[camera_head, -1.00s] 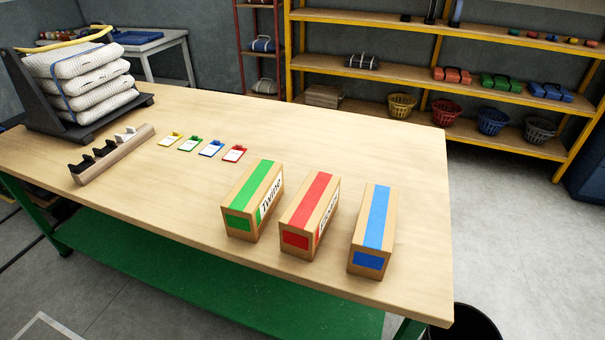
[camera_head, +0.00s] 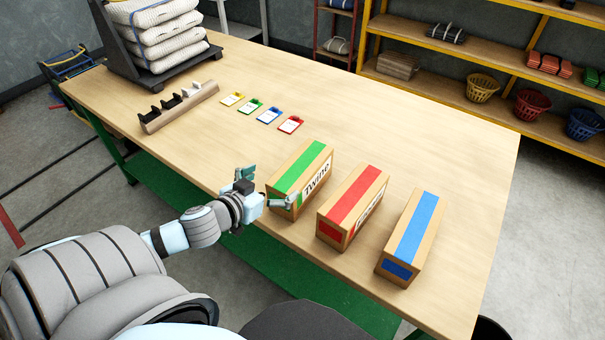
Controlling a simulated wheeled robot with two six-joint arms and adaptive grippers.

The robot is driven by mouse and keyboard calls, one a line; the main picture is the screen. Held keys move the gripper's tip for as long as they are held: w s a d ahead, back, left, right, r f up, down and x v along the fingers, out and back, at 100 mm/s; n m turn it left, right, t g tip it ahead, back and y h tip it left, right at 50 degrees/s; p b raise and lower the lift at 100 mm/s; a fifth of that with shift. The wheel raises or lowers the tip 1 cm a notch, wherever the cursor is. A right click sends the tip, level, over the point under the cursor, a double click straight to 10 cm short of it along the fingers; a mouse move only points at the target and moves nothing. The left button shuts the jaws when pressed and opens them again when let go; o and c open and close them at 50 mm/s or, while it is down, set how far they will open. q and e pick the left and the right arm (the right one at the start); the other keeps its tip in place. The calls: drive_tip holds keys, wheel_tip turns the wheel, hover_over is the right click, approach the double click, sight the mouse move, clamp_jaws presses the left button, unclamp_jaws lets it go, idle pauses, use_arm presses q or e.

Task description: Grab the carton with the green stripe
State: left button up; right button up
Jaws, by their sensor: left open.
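The carton with the green stripe (camera_head: 308,172) stands on the wooden table near its front edge, leftmost of three cartons, with "Twine" printed on its side. My left gripper (camera_head: 270,187) is open at the near left end of this carton. One finger is by the carton's left side and the other overlaps its lower near end. I cannot tell whether the fingers touch it. My right gripper is not in view.
A red-striped carton (camera_head: 352,203) stands close to the right of the green one, then a blue-striped carton (camera_head: 411,239). Several small tags (camera_head: 269,115) and a rack with hooks (camera_head: 180,104) lie further left on the table (camera_head: 440,130).

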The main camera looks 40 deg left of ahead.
sight(301, 165)
use_arm(q)
drive_tip(key=b+x, duration=0.4)
drive_tip(key=x, duration=0.7)
drive_tip(key=shift+w+f, duration=0.25)
drive_tip(key=shift+f, duration=0.05)
drive_tip(key=shift+w+a+f, duration=0.1)
drive_tip(key=shift+w, duration=0.2)
drive_tip(key=shift+s, duration=0.1)
drive_tip(key=c, duration=2)
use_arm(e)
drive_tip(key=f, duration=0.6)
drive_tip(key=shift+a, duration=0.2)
use_arm(q)
drive_tip(key=shift+c, duration=0.2)
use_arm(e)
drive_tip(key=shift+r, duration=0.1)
